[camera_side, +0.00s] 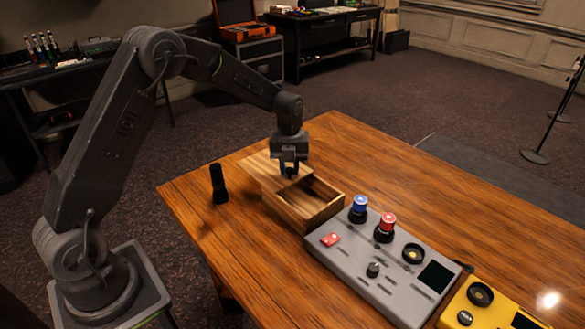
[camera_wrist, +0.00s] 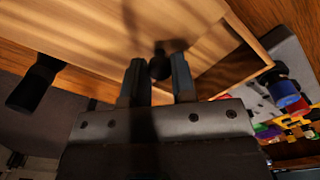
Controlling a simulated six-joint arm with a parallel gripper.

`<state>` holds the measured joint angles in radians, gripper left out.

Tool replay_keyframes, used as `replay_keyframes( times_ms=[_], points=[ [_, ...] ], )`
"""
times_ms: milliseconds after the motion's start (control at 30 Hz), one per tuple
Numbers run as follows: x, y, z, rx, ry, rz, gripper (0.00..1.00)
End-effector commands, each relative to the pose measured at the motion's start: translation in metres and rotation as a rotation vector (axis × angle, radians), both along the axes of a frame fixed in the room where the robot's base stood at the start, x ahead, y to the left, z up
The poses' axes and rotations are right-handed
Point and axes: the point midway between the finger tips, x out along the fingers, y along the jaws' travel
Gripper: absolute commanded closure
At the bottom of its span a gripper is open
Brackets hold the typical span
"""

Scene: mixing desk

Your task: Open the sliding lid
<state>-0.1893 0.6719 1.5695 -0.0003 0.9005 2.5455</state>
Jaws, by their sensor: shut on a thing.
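A wooden box (camera_side: 308,215) stands on the table, its sliding lid (camera_side: 262,172) pushed partway to the back left. The front right part of the box is open and looks dark inside. The lid also fills the upper part of the wrist view (camera_wrist: 110,28), where a dark round knob (camera_wrist: 160,66) stands near its edge. My gripper (camera_side: 289,172) is above the lid's edge and shut on the knob, one finger on each side of it in the wrist view (camera_wrist: 160,75).
A black flashlight-like object (camera_side: 218,184) stands left of the box. A grey control panel (camera_side: 385,262) with blue and red knobs sits close to the box's right, and a yellow device (camera_side: 490,305) lies beyond it. The table (camera_side: 420,190) behind the panel is clear.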

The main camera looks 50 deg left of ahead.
Motion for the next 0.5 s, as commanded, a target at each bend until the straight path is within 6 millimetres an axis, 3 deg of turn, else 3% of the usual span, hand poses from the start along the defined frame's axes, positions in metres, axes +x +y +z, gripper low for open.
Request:
replay_keyframes(
  times_ms=[267,500],
  points=[
    [0.0003,-0.0004,0.0005,0.001,-0.001,0.000,0.51],
    [0.0001,-0.0006,0.0007,0.001,-0.001,0.000,0.50]
  ],
)
